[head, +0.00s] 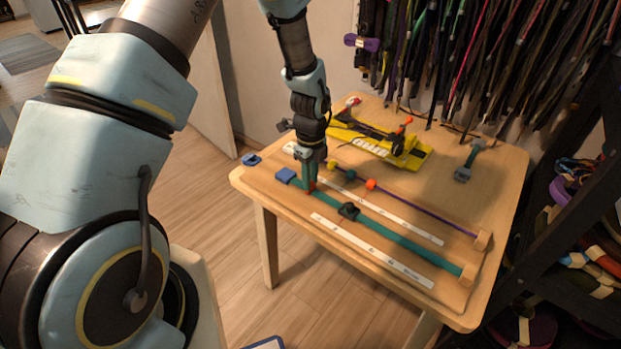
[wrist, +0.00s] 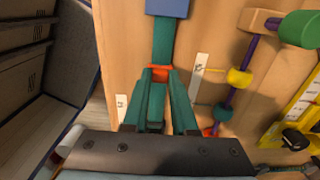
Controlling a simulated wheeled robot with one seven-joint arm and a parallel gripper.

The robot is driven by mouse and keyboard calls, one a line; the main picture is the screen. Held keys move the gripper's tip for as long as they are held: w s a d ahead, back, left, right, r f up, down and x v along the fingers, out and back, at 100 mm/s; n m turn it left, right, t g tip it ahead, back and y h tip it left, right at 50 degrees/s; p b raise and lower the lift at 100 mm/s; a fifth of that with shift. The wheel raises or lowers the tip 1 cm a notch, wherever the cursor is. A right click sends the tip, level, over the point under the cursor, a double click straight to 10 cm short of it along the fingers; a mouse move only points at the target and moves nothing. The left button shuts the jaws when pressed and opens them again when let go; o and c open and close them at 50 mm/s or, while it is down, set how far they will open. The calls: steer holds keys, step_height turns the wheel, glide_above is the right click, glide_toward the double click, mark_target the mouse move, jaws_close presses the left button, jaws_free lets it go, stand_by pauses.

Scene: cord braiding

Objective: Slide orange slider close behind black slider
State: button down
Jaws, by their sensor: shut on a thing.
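A flat green strap (head: 408,243) runs across the table from a blue end block (head: 285,175) to a wooden end block (head: 467,275). The black slider (head: 349,211) sits on the strap, nearer its blue end. My gripper (head: 310,182) points down over the strap, between the blue block and the black slider. It is shut on the orange slider (wrist: 158,74), which shows between the green fingertips in the wrist view. In the head view the fingers mostly hide the orange slider.
White printed strips (head: 370,250) lie along both sides of the strap. A purple cord (head: 425,206) with yellow, green and orange beads (head: 371,184) runs parallel behind it. A yellow tool (head: 375,145) lies at the back. The strap between the two sliders is clear.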

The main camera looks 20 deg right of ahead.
steer(key=shift+s, duration=0.1)
steer(key=s+d, duration=0.1)
steer(key=s, duration=0.1)
steer(key=s+d+b, duration=0.1)
steer(key=s, duration=0.2)
steer(key=s+d, duration=0.2)
steer(key=shift+s+d, duration=0.1)
steer(key=shift+s, duration=0.05)
steer(key=c, duration=0.7)
jaws_free()
step_height(320, 180, up, 11)
steer(key=shift+f+b, duration=0.1)
steer(key=shift+b, duration=1.05)
